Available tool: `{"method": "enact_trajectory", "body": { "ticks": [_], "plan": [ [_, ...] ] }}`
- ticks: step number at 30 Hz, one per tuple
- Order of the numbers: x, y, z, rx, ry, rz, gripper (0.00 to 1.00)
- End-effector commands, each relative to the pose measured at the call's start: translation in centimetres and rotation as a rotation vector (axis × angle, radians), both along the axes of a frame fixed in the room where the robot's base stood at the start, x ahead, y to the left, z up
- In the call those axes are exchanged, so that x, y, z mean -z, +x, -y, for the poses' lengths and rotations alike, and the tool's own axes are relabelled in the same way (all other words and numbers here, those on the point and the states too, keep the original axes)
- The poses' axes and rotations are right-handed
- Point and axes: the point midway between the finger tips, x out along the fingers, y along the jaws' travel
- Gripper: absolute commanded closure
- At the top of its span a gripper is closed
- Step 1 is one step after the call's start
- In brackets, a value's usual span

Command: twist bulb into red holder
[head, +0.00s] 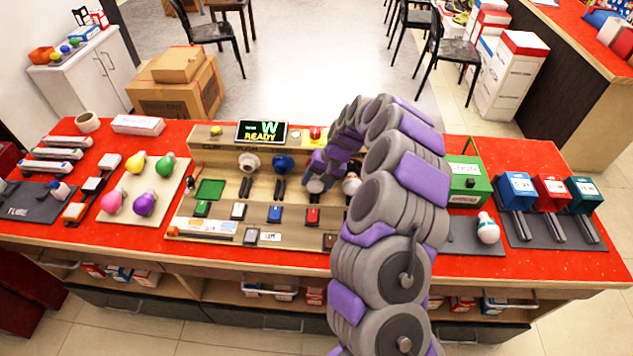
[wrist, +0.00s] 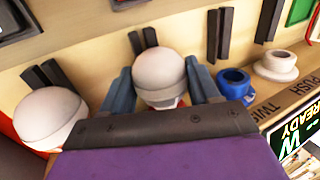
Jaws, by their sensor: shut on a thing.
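My gripper (head: 314,184) is at the back of the wooden board, right of the blue holder (head: 283,165). In the wrist view its two blue-grey fingers (wrist: 161,84) are shut on the sides of a white bulb (wrist: 158,66). A little red shows under this bulb, close to the fingers; the red holder is mostly hidden, and I cannot tell how deep the bulb sits in it. A second white, round-topped thing (wrist: 48,116) stands beside it, apart from the fingers; it also shows right of my gripper in the head view.
A white holder (head: 248,162) stands left of the blue one. A screen reading READY (head: 261,132) is behind them. Coloured bulbs lie on a tray (head: 113,205) at left. A green box (head: 468,186) and a loose white bulb (head: 488,229) are at right. My arm hides part of the board.

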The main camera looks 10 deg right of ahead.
Motion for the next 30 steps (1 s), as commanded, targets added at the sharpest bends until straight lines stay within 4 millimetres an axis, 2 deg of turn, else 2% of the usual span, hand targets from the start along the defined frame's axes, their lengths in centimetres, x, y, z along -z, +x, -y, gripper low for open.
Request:
{"method": "enact_trajectory", "body": {
  "ticks": [30],
  "plan": [
    [0.02,0.0,0.07,0.002,0.033,0.011,0.68]
  ]
}}
